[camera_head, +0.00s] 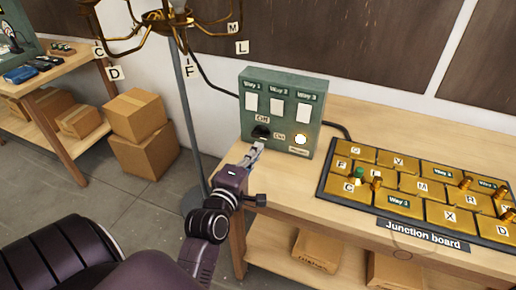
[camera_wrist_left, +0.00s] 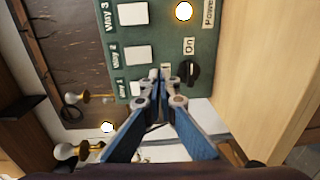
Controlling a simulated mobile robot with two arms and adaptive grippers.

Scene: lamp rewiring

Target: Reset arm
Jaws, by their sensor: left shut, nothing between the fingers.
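My left gripper (camera_head: 254,152) is at the front of the green switch box, close to its black rotary switch (camera_head: 261,132) between the Off and On labels. In the left wrist view its fingers (camera_wrist_left: 158,75) are together and empty, with the switch (camera_wrist_left: 192,72) just to their right. I cannot tell whether the fingertips touch the box. The green switch box (camera_head: 285,73) has three white plates marked Way 1, Way 2 and Way 3. A round power light (camera_head: 300,139) on it glows. My right gripper is not in view.
The junction board (camera_head: 400,228) with lettered brass plates lies on the wooden table (camera_head: 350,243), right of the box. A brass lamp (camera_head: 170,20) on a grey pole hangs at the upper left. Cardboard boxes (camera_head: 140,125) stand on the floor beside another bench (camera_head: 60,150).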

